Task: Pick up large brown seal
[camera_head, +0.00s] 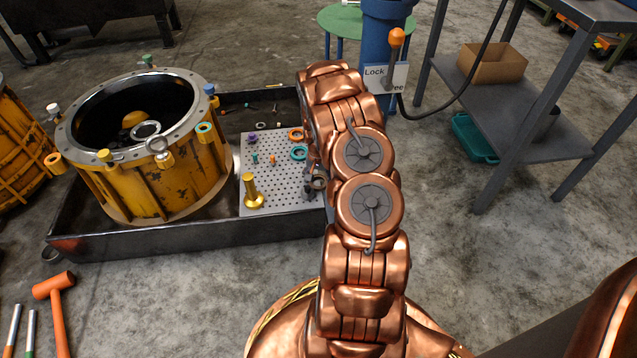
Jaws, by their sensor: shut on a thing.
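My copper arm reaches forward and covers the right part of the perforated plate. My gripper (317,174) shows only as a small dark part at the arm's left edge, low over the plate's right side; the rest is hidden behind the arm. It is shut on a small brownish ring-like piece (319,184), which looks like the large brown seal, though only a little of it shows. I cannot tell whether the piece touches the plate.
The perforated plate (279,190) holds an orange ring (296,134), a teal ring (299,153) and a gold flanged post (251,192). A yellow transmission housing (190,178) stands left in the black tray (190,238). A blue post (376,42) stands behind; a grey shelf (540,125) stands right.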

